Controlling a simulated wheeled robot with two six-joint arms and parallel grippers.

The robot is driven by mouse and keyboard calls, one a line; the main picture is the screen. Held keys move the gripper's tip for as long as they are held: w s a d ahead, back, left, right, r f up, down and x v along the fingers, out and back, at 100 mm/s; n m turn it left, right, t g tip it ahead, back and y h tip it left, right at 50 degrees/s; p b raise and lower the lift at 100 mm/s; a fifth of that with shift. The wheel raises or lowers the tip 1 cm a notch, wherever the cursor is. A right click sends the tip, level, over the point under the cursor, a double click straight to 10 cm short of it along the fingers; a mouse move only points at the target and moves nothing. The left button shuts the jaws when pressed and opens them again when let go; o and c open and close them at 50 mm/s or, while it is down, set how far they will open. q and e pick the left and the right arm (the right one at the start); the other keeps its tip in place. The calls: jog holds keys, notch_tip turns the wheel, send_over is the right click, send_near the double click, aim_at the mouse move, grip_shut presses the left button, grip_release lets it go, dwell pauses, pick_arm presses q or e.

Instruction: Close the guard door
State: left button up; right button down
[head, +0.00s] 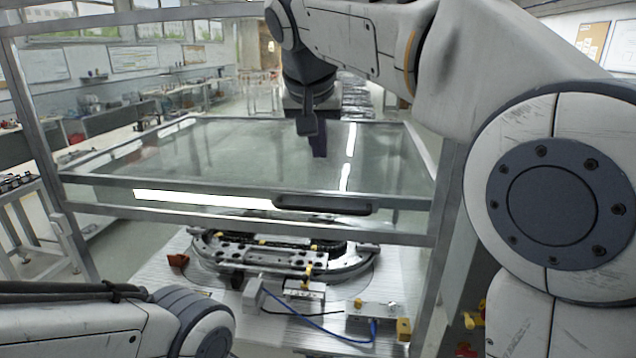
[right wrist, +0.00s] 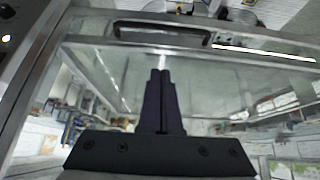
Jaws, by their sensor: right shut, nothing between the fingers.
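The guard door (head: 240,187) is a clear panel in a grey metal frame with a dark bar handle (head: 322,204) on its near edge. The panel slopes back from that edge above the machine, so the door stands open. In the right wrist view the handle (right wrist: 160,33) shows near the top, ahead of the fingers. My right gripper (head: 318,150) is shut and empty, pointing down over the panel, beyond the handle; I cannot tell whether it touches the panel. My left arm shows at the lower left, but its gripper is out of view.
Below the door, a ring track (head: 365,268) with metal carriages sits on a metal table (head: 215,300) with a blue cable and small blocks. Grey frame posts (head: 75,245) stand at the sides. Workbenches (head: 95,125) line the room at the left.

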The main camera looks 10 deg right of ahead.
jog(key=p, duration=0.2)
send_near(322, 190)
jog(key=x, duration=0.3)
jog(key=shift+s+d+f, duration=0.1)
jog(key=shift+d+f, duration=0.2)
jog(key=shift+d, duration=0.05)
jog(key=f, duration=0.3)
jog(key=shift+s+a+f, duration=0.1)
jog(key=shift+s, duration=0.1)
jog(key=shift+s+f+p, duration=0.1)
jog(key=shift+f+p, duration=0.2)
jog(key=shift+f, duration=0.25)
jog(key=shift+a, duration=0.15)
jog(key=shift+f, duration=0.1)
